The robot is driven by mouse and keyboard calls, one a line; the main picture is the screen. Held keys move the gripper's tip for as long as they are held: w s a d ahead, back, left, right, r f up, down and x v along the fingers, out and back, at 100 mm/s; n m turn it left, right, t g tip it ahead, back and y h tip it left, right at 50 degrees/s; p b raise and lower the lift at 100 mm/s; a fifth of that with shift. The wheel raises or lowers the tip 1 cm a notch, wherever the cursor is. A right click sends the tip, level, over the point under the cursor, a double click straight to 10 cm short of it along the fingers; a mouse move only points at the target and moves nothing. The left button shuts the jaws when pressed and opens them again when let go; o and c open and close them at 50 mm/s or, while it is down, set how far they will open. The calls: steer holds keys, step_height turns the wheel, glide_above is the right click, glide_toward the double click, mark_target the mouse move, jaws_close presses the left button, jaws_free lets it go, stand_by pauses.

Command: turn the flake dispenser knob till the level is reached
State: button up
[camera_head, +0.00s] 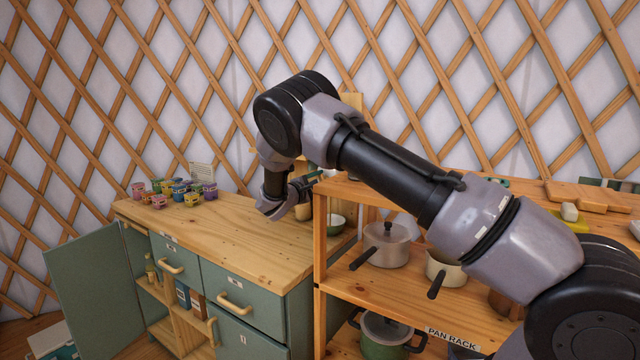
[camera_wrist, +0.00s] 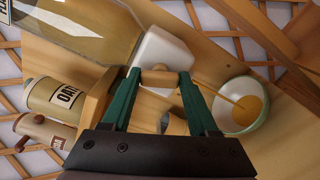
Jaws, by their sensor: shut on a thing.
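In the wrist view my gripper (camera_wrist: 161,76) has its green fingers shut on a small wooden knob (camera_wrist: 157,77). The knob is at the front of a white block of the flake dispenser (camera_wrist: 165,50), below its tilted clear container (camera_wrist: 85,35). A bowl (camera_wrist: 226,92), pale inside and green outside, stands to the right with yellow-brown stuff in its bottom. A thin tan line runs from the dispenser side into it; I cannot tell what it is. In the head view the bowl (camera_head: 336,222) shows on the counter beside my wrist; my arm hides most of the dispenser.
The counter (camera_head: 225,240) holds several small coloured pots (camera_head: 175,192) at its back left. An open shelf (camera_head: 345,270) with pans (camera_head: 387,245) stands close on the right. A canister (camera_wrist: 55,98) and a brown container (camera_wrist: 43,130) are left of my gripper in the wrist view.

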steer(key=shift+f+m, duration=0.15)
steer(key=shift+m, duration=3.95)
steer(key=shift+f+m, duration=0.1)
steer(key=shift+m, duration=4)
steer(key=o, duration=1.4)
steer(key=shift+s+a, duration=0.1)
steer(key=shift+a, duration=0.05)
steer(key=v, duration=1)
steer(key=shift+s+a, duration=0.15)
steer(key=shift+s, duration=0.1)
